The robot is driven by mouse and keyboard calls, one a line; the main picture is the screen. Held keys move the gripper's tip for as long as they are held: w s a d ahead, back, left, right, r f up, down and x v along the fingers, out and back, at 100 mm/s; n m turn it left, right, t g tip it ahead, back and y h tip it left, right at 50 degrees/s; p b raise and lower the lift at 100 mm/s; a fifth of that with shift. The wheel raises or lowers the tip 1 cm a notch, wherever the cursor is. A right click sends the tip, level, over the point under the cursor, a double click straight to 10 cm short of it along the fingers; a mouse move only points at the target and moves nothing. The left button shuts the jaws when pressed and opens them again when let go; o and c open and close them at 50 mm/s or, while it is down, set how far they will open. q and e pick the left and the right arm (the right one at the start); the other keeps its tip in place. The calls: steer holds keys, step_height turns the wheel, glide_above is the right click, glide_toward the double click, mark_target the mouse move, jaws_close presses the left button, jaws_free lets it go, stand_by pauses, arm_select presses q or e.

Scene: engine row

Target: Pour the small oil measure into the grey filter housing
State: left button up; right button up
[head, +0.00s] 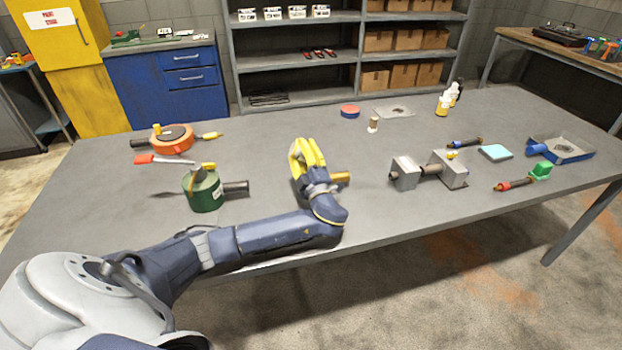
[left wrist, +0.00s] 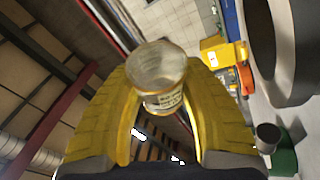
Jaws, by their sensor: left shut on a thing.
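My left gripper (head: 301,150) is over the middle of the table, its yellow fingers raised. In the left wrist view it is shut on a small translucent measure (left wrist: 158,75) with a printed label. The measure lies tipped well over on its side in the fingers. I cannot make out any oil or a stream. A large grey round opening (left wrist: 292,50), apparently the filter housing, is close beside the measure in the left wrist view, apart from it. My right gripper is not in view.
A green can (head: 204,190) with a dark side spout stands left of my gripper. An orange reel (head: 172,139) lies behind it. A brass-coloured stub (head: 341,178) shows right of my wrist. Grey blocks (head: 405,173) stand farther right. The table between is clear.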

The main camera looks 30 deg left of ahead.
arm_select(q)
steer(key=shift+w+d+r+m+t+h, duration=0.2)
steer(key=shift+m+t, duration=0.3)
steer(key=shift+m, duration=0.55)
steer(key=shift+w+d+r+m+t+h, duration=0.2)
steer(key=shift+m+t, duration=0.3)
steer(key=shift+m, duration=0.55)
stand_by(1.1)
steer(key=shift+f, duration=0.2)
steer(key=shift+s+a+f+n+g+y, duration=0.15)
steer(key=shift+n+g, duration=0.15)
steer(key=shift+n, duration=0.3)
steer(key=shift+s+a+r+n+g+y, duration=0.15)
steer(key=shift+n+g, duration=0.15)
steer(key=shift+n, duration=0.3)
steer(key=shift+f+n, duration=0.15)
steer(key=shift+n, duration=0.15)
